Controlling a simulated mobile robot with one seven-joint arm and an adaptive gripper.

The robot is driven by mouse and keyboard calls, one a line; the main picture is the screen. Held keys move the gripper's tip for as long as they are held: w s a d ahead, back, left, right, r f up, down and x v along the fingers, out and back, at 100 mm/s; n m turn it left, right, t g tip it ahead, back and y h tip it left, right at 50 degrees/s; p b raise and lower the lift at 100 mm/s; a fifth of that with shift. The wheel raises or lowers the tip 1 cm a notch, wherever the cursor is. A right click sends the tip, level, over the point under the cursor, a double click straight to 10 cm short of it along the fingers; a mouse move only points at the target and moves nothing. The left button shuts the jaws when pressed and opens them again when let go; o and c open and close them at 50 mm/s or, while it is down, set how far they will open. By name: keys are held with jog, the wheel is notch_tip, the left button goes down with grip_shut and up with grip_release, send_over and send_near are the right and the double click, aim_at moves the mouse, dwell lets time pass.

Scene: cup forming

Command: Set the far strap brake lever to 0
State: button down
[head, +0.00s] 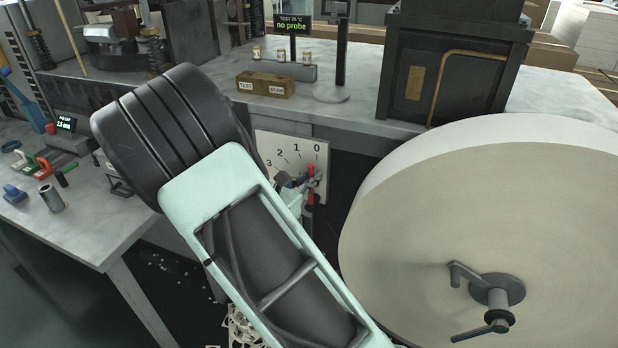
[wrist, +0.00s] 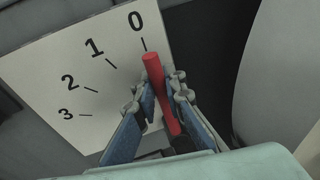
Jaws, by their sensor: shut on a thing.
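The red brake lever (wrist: 158,82) stands in front of a white dial plate (wrist: 60,55) marked 0, 1, 2 and 3. In the wrist view its tip lies close to the 0 tick. My gripper (wrist: 165,100) has one finger on each side of the lever and is shut on it. In the head view the lever (head: 311,184) shows as a thin red bar below the 0 of the dial plate (head: 270,142). My gripper (head: 292,182) is partly hidden there by my arm, and the lever's lower end is hidden.
A large pale paper roll (head: 470,190) with a crank hub stands close to the right of the lever. The bench (head: 365,110) above the dial carries a wooden block (head: 265,84) and a dark machine (head: 450,70). A side table (head: 75,225) with small tools is at left.

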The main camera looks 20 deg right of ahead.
jog(key=shift+s+d+f, duration=0.1)
jog(key=shift+f, duration=0.05)
jog(key=c, duration=2)
grip_release()
jog(key=shift+o, duration=0.2)
jog(key=v, duration=1.2)
